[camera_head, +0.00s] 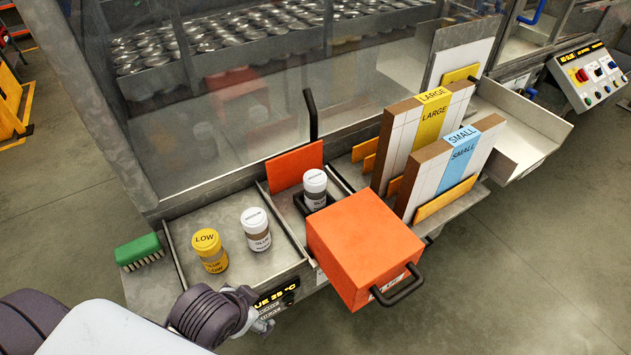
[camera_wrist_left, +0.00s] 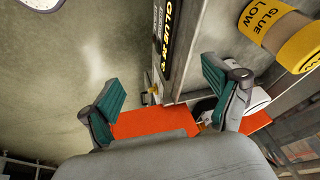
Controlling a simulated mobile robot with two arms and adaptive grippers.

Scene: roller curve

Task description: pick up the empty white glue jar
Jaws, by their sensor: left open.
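Two white glue jars show in the head view. One white jar (camera_head: 256,231) stands upright in the metal tray, right of a yellow jar marked LOW (camera_head: 209,251). The other white jar (camera_head: 315,188) stands upright in a dark holder behind the orange box. I cannot tell which one is empty. My left gripper (camera_head: 264,321) is in front of the tray, below the first white jar and apart from it. In the left wrist view its teal-padded fingers (camera_wrist_left: 163,98) are open and empty. A white jar (camera_wrist_left: 257,98) is partly hidden behind the right finger there.
An orange box (camera_head: 362,243) with a black handle sticks out at the front. A green brush (camera_head: 139,251) lies left of the metal tray (camera_head: 187,226). LARGE and SMALL carton stacks (camera_head: 445,165) stand to the right. A clear panel rises behind the tray.

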